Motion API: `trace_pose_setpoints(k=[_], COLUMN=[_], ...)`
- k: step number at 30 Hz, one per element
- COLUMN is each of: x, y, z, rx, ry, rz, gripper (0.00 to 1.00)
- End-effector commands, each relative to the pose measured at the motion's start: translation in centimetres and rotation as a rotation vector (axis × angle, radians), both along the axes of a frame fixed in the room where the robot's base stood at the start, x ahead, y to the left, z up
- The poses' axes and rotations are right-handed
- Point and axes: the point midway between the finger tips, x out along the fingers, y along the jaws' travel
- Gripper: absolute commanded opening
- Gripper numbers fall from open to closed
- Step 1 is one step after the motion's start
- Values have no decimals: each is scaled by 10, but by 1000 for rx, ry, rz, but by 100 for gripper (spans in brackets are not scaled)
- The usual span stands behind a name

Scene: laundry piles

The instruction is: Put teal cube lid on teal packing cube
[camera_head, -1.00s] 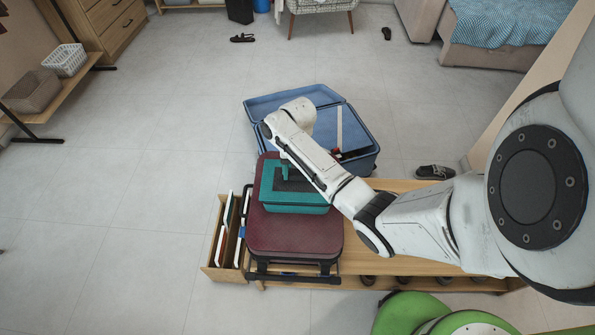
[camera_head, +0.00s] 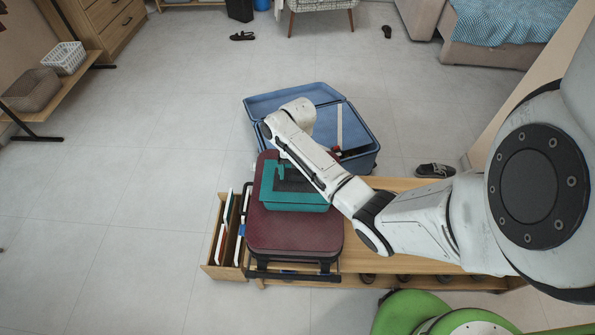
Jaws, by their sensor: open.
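The teal packing cube (camera_head: 297,208) lies on a maroon suitcase (camera_head: 293,238), with its near side facing me. Teal shows along its left edge and a darker patch shows in its middle. I cannot tell the lid apart from the cube's top. My arm reaches over from the right and bends down above the cube's far part. My gripper (camera_head: 285,170) is mostly hidden behind my forearm, over the darker patch. It is open. Whether it touches the teal top is not clear.
An open blue suitcase (camera_head: 362,165) stands just behind the cube. A wooden bench (camera_head: 400,257) carries the maroon suitcase, and a wooden box with upright folders (camera_head: 225,235) is at its left. The floor on the left is clear.

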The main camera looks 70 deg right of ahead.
Motion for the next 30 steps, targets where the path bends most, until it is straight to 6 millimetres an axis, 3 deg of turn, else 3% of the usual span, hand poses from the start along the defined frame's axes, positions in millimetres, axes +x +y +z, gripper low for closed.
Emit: trace_pose_setpoints(k=[7,19,27,30], x=[2,5,7,11], y=[-3,-15,-16,-7], z=[30,117,130,128], rx=[-2,-1,0,2], ry=[-5,0,-1,-5], rz=[0,-1,-1,-25], gripper=[88,88,88,88])
